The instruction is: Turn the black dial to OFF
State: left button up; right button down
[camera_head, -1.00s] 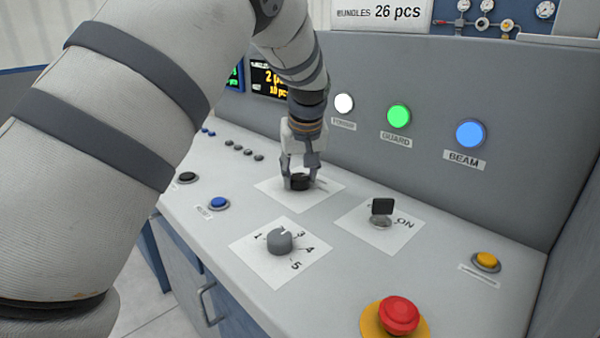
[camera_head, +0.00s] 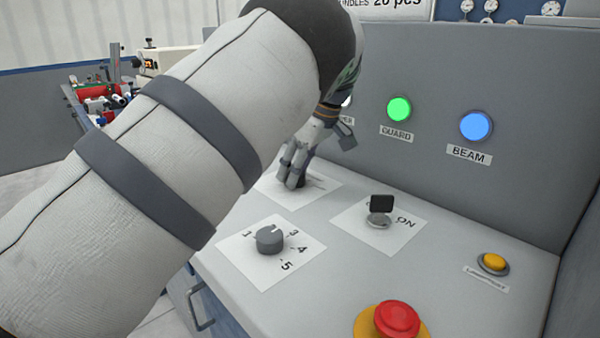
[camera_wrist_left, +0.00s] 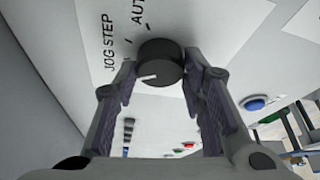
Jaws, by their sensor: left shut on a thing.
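The black dial (camera_wrist_left: 161,60) is a round knob with a white pointer line, on a white plate (camera_wrist_left: 205,20) of the grey console. In the left wrist view, my left gripper (camera_wrist_left: 160,72) has one finger on each side of it and is shut on it. The labels JOG STEP and AUT… show beside the dial, and the white line points to the picture's left, away from AUT…. No OFF label is visible. In the head view, my left gripper (camera_head: 292,178) is tilted over the dial's plate and mostly hides the dial. My right gripper is not in view.
Close by stand a grey numbered knob (camera_head: 270,239), a black key switch (camera_head: 381,207), a red mushroom button (camera_head: 397,318) and a yellow button (camera_head: 494,262). Lit green (camera_head: 399,109) and blue (camera_head: 476,127) lamps sit on the upright panel. My forearm covers the console's left part.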

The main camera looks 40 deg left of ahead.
pick_arm(q)
jog(key=n, duration=0.1)
jog(key=n+g+b, duration=0.1)
jog(key=n, duration=0.2)
jog(key=shift+w+f+g+h+b, duration=0.1)
jog(key=shift+f+g+h+b, duration=0.15)
jog(key=shift+g+h+b, duration=0.1)
jog(key=shift+a+r+n+g+b, duration=0.1)
jog(key=shift+n+g+b, duration=0.3)
jog(key=shift+n, duration=0.7)
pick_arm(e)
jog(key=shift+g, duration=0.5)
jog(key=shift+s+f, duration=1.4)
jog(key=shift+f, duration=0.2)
pick_arm(q)
jog(key=shift+r+h, duration=0.1)
jog(key=shift+h, duration=0.15)
jog(key=o, duration=1.2)
jog(key=shift+c, duration=0.2)
jog(key=shift+r, duration=0.1)
